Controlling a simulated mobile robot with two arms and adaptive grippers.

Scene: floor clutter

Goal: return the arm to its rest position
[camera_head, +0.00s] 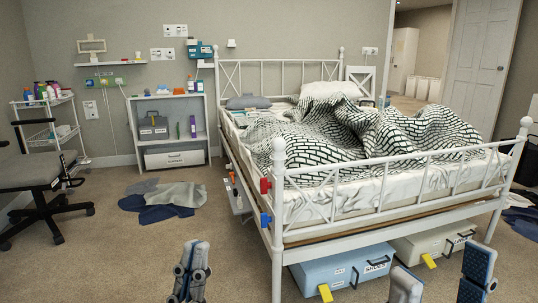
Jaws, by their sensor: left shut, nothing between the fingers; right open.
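My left gripper (192,262) shows at the bottom of the head view, left of the bed's near corner post. Its two fingers are together and nothing is between them. My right gripper (442,268) shows at the bottom right, in front of the storage boxes under the bed. Its fingers are spread wide and no thing is held between them. The arms behind both grippers are out of view below the frame.
A white metal bed (278,200) with a rumpled patterned blanket (350,140) fills the middle and right. A blue box (340,272) and a cream box (425,243) sit under it. Clothes (165,200) lie on the carpet at left, near an office chair (40,185). Carpet between is clear.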

